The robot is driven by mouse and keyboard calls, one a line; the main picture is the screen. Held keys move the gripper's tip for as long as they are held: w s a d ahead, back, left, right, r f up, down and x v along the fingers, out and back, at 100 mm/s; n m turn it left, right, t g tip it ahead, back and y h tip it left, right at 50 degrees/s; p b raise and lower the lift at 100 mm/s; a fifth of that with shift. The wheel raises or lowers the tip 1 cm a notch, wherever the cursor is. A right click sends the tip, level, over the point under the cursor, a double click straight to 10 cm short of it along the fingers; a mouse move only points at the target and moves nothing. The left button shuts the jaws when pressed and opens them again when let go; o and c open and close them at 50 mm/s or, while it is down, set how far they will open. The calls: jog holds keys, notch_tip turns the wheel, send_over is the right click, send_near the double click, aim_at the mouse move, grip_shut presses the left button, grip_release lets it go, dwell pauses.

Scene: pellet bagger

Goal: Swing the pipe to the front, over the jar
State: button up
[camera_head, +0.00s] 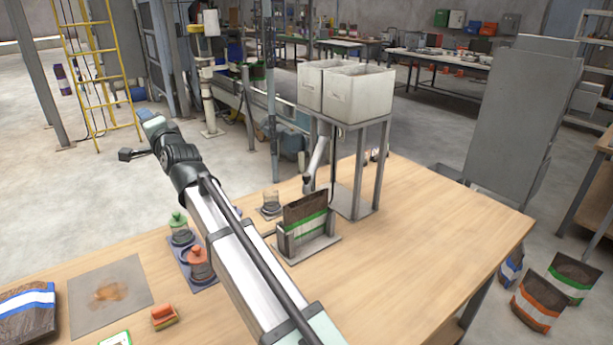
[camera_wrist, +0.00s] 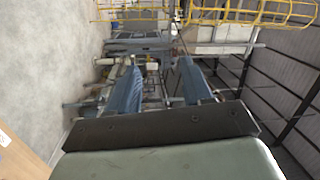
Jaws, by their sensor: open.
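The pipe (camera_head: 318,160) is a grey tube that slants down under the two pale bins, its dark lower end close to the stand's left side. A clear jar (camera_head: 271,203) stands on a small base to the left of the pipe's lower end. The pipe's end is not over this jar; it is up and to the right of it in the picture. My gripper (camera_wrist: 160,82) is open and empty in the wrist view, its two blue fingers apart. In the head view my gripper (camera_head: 147,116) is at the upper left, well away from the pipe and jar.
Two bins (camera_head: 345,90) sit on a grey stand (camera_head: 361,165). A bag with a green stripe (camera_head: 306,213) stands in a holder in front. Green-lidded (camera_head: 180,230) and orange-lidded (camera_head: 199,263) jars stand beside my arm. The bench's right side (camera_head: 430,240) is clear.

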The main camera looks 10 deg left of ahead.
jog(key=s+d+f+n+h, duration=0.3)
jog(key=s+f, duration=0.1)
jog(key=f, duration=0.5)
jog(key=m+t+h, duration=0.1)
jog(key=t+h, duration=0.4)
jog(key=h, duration=1.3)
send_near(305, 178)
jog(key=x, duration=1.1)
jog(key=shift+w+r, duration=0.1)
jog(key=shift+w, duration=0.1)
grip_shut()
